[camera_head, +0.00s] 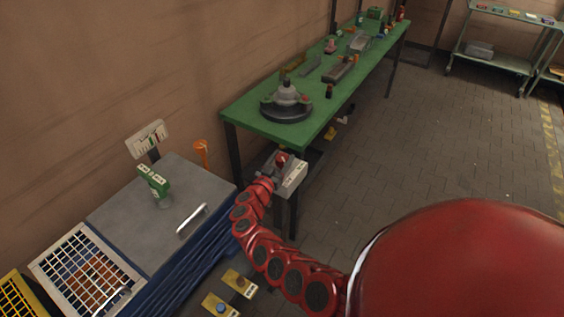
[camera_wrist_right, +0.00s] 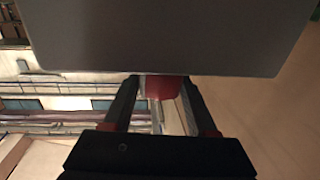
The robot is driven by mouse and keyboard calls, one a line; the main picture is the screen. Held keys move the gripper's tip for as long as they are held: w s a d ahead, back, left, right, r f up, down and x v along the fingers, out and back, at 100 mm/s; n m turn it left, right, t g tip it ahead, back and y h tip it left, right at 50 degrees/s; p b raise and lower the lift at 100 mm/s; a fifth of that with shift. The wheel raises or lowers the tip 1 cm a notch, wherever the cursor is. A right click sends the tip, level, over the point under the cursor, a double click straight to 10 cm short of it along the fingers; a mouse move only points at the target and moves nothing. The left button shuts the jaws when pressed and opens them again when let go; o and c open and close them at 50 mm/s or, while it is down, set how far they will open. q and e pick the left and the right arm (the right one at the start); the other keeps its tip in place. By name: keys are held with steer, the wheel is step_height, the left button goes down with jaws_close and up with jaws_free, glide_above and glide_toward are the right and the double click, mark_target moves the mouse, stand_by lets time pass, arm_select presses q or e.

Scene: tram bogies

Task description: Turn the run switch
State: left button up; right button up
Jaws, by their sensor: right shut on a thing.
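A grey control box (camera_head: 292,175) stands by the near end of the green workbench. In the right wrist view, a plain grey face (camera_wrist_right: 165,35) fills the top of the picture. A red knob (camera_wrist_right: 162,88), apparently the run switch, shows just below that face, between the two dark fingers. My right gripper (camera_wrist_right: 162,98) is shut on this red knob, one finger on each side. In the head view, my red right arm reaches the box from below, and the gripper's fingers are hard to make out there. My left gripper is not in view.
The green workbench (camera_head: 246,111) carries a round dark fixture (camera_head: 286,104) and several parts. A grey-topped cabinet (camera_head: 120,222) with a green item (camera_head: 155,183) stands left, beside a white-framed grid tray (camera_head: 85,272). Yellow pedals (camera_head: 238,282) lie low in front. Floor at right is open.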

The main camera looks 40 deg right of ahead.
steer(key=shift+w+f, duration=0.1)
steer(key=shift+f, duration=0.05)
steer(key=shift+m+g+b, duration=0.3)
steer(key=shift+g, duration=0.1)
steer(key=o, duration=1.4)
steer(key=shift+d, duration=0.1)
steer(key=shift+c, duration=0.2)
